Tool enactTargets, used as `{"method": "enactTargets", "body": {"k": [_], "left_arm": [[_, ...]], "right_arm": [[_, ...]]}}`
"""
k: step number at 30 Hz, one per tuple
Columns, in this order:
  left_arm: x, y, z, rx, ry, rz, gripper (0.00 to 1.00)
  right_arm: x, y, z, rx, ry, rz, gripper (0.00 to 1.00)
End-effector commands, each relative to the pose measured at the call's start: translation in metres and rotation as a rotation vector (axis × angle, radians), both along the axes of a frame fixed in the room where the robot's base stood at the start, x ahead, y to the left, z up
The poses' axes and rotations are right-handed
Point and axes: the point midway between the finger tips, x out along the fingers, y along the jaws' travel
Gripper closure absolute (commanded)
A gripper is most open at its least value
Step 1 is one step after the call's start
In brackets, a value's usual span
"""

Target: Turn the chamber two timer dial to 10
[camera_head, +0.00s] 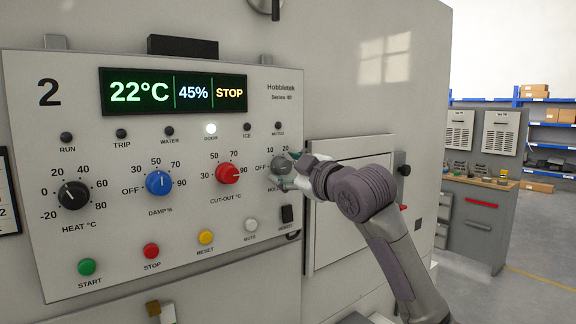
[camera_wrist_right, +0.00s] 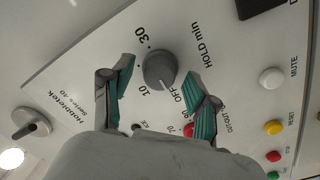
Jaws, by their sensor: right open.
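The timer dial (camera_head: 281,166) is a grey knob labelled HOLD at the right of the chamber two panel, with OFF, 10 and 20 around it. My left gripper is not in view.
The panel (camera_head: 110,245) also carries black, blue and red dials, several coloured buttons and a display reading 22°C, 45%, STOP. A black rocker switch (camera_head: 286,214) sits just below the timer dial. A cabinet door (camera_head: 335,230) stands to the right.

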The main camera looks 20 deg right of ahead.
Motion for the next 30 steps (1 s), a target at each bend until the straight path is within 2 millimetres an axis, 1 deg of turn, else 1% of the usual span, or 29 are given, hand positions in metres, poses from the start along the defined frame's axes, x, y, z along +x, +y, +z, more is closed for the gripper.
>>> {"method": "enactTargets", "body": {"k": [8,18,19,26,30], "left_arm": [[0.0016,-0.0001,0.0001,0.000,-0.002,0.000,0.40],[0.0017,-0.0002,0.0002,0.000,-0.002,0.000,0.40],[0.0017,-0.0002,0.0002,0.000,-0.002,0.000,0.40],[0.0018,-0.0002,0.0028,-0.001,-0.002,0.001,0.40],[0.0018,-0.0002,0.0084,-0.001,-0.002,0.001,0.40]], "right_arm": [[0.0013,0.0004,-0.0001,0.000,0.000,0.000,0.41],[0.0011,0.0002,-0.0004,0.000,0.000,0.000,0.97],[0.0011,0.0002,-0.0004,0.000,0.000,0.000,1.00],[0.0011,0.0005,0.0001,0.017,0.008,0.000,1.00],[0.0011,0.0007,0.0012,0.063,0.026,0.001,1.00]]}}
